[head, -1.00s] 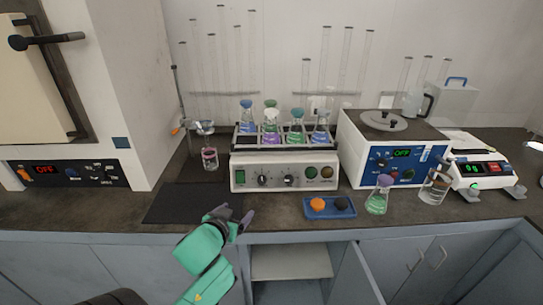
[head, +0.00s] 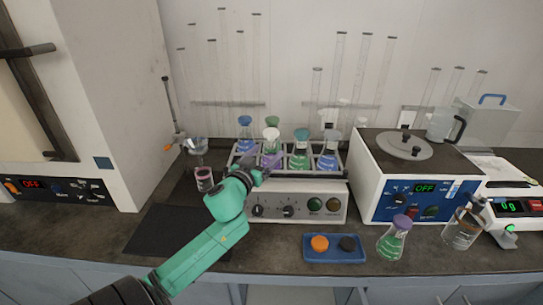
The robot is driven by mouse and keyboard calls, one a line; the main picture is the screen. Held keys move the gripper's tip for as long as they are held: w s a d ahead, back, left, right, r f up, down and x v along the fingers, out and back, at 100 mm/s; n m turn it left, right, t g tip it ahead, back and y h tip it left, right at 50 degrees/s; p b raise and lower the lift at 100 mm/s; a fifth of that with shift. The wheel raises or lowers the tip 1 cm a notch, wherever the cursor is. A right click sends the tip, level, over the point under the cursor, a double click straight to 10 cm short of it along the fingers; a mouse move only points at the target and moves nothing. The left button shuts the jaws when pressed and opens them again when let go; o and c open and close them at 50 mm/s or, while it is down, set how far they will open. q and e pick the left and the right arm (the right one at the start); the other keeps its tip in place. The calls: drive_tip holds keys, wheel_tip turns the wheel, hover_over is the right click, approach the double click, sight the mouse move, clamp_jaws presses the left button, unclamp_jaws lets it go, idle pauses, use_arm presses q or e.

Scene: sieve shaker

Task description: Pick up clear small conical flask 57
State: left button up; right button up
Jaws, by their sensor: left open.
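Several small clear conical flasks with coloured stoppers stand in the rack on the shaker (head: 300,208). Another blue-stoppered flask (head: 245,133) and a green-stoppered one (head: 272,122) are behind. I cannot read a number 57 on any. My left gripper (head: 266,172) is open at the rack's front edge, just below the white-stoppered flask and partly covering its base; contact is unclear. My right gripper is out of view.
A purple-stoppered flask (head: 393,240) and a glass vessel (head: 463,230) stand on the bench at right, beside a blue tray (head: 335,257). A white device (head: 372,160) flanks the shaker. A funnel stand (head: 172,120) is at left.

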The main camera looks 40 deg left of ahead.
sight(268, 147)
use_arm(q)
drive_tip(key=x, duration=0.3)
drive_tip(key=p+x, duration=0.1)
drive_tip(key=x, duration=0.1)
drive_tip(key=shift+a+r, duration=0.3)
drive_tip(key=shift+a, duration=0.05)
drive_tip(key=shift+w+f, duration=0.2)
drive_tip(key=shift+w, duration=0.05)
drive_tip(key=shift+s, duration=0.1)
clamp_jaws()
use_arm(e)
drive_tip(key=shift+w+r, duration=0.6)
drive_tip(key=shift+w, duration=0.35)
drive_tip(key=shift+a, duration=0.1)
